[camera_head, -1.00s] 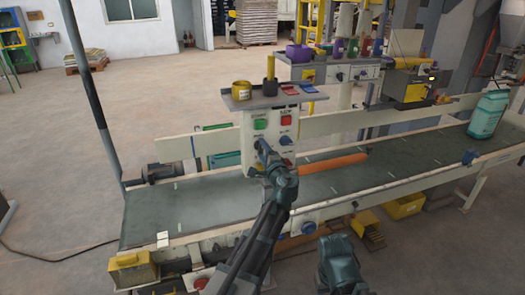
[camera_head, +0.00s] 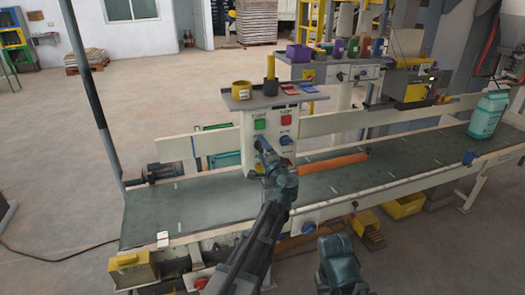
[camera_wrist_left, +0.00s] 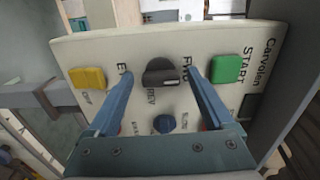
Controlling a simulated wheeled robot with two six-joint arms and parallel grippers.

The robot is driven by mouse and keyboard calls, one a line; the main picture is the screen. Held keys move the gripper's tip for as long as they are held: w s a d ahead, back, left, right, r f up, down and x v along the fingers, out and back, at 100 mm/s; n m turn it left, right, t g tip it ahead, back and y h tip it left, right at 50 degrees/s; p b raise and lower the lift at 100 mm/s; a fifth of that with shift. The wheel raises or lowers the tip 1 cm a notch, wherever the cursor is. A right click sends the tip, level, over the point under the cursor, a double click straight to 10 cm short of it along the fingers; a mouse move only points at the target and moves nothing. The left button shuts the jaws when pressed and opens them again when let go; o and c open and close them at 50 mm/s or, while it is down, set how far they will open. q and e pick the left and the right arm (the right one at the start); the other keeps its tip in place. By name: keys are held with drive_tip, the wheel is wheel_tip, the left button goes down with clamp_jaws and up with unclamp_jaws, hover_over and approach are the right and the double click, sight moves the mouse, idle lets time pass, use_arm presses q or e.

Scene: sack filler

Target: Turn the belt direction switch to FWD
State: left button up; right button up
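The belt direction switch is a black knob (camera_wrist_left: 161,72) on the cream control panel (camera_wrist_left: 110,47) in the left wrist view, with FWD and REV printed beside it. A pale mark shows on the knob's lower right; I cannot tell which label it points to. My left gripper (camera_wrist_left: 158,76) is open, one finger on each side of the knob. I cannot tell whether the fingers touch it. In the head view my left gripper (camera_head: 266,152) is at the panel (camera_head: 252,138) and hides the knob. My right gripper's fingers are not in view; only part of that arm shows.
A green START button (camera_wrist_left: 226,69), a yellow button (camera_wrist_left: 88,78) and a blue knob (camera_wrist_left: 164,122) sit close around the switch. A shelf with a yellow cup (camera_head: 241,89) tops the panel. The conveyor belt (camera_head: 160,211) runs below; a teal sack (camera_head: 487,116) stands at its right.

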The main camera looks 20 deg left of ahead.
use_arm(q)
drive_tip(key=v, duration=1.3)
drive_tip(key=shift+s+d, duration=0.25)
drive_tip(key=shift+s, duration=0.05)
drive_tip(key=shift+a, duration=0.1)
drive_tip(key=s+a+f+n+g, duration=0.5)
drive_tip(key=a+f+n+g, duration=0.15)
drive_tip(key=f, duration=0.25)
drive_tip(key=s+f+n+g+h, duration=0.3)
drive_tip(key=s+f+g+h, duration=0.3)
drive_tip(key=s+f, duration=0.4)
drive_tip(key=s+d+f+n+g+h, duration=0.2)
drive_tip(key=s+d+f+h, duration=0.1)
drive_tip(key=s+d+h, duration=0.15)
drive_tip(key=s+d+r+m+y+p, duration=0.1)
drive_tip(key=s+d+r+m+p, duration=0.3)
drive_tip(key=d+r+p, duration=0.3)
drive_tip(key=s+d, duration=0.1)
drive_tip(key=d, duration=0.3)
drive_tip(key=shift+s+g+y, duration=0.3)
drive_tip(key=shift+g+y, duration=0.05)
drive_tip(key=shift+d+r, duration=0.1)
drive_tip(key=shift+d, duration=0.05)
